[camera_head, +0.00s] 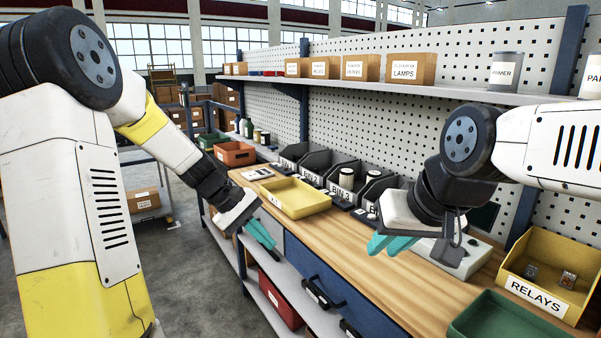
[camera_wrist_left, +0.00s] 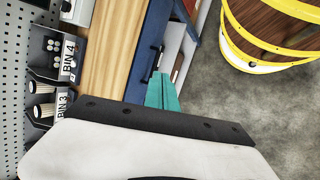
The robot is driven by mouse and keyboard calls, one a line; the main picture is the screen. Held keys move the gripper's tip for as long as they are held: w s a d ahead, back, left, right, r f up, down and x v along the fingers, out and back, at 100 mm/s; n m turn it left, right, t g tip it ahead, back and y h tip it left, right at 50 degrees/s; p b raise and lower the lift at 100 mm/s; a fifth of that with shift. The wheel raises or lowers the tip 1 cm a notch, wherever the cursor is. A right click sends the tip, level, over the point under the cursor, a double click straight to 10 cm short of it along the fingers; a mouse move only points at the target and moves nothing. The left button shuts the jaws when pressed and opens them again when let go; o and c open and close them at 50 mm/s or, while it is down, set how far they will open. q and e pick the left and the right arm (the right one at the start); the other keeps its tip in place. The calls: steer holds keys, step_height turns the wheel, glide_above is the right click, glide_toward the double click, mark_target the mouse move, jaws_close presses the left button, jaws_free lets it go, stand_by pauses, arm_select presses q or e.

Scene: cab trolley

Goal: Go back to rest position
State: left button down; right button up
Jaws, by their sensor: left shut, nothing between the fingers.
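My left gripper (camera_head: 260,234) hangs in front of the workbench's near edge, beside the yellow tray and apart from it. Its teal fingers are together with nothing between them. They also show in the left wrist view (camera_wrist_left: 162,92), over the bench edge and the floor. My right gripper (camera_head: 388,244) is above the wooden benchtop on the right. Its teal fingers point left and down, and I cannot tell whether they are apart.
The wooden benchtop (camera_head: 345,250) carries a yellow tray (camera_head: 296,198), grey bins (camera_head: 346,186), a yellow RELAYS bin (camera_head: 540,290) and a green tray (camera_head: 505,318). A shelf (camera_head: 440,90) with boxes runs above. Open floor (camera_head: 190,270) lies left of the bench.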

arm_select(q)
steer(key=s+a+r+m+t+y, duration=0.2)
steer(key=s+r, duration=0.4)
steer(key=s, duration=0.4)
steer(key=s+a+r+m+t+y, duration=0.3)
steer(key=s+r+m, duration=0.2)
steer(key=s, duration=0.4)
steer(key=shift+v, duration=0.8)
steer(key=shift+w+a+m, duration=0.1)
steer(key=shift+m, duration=0.2)
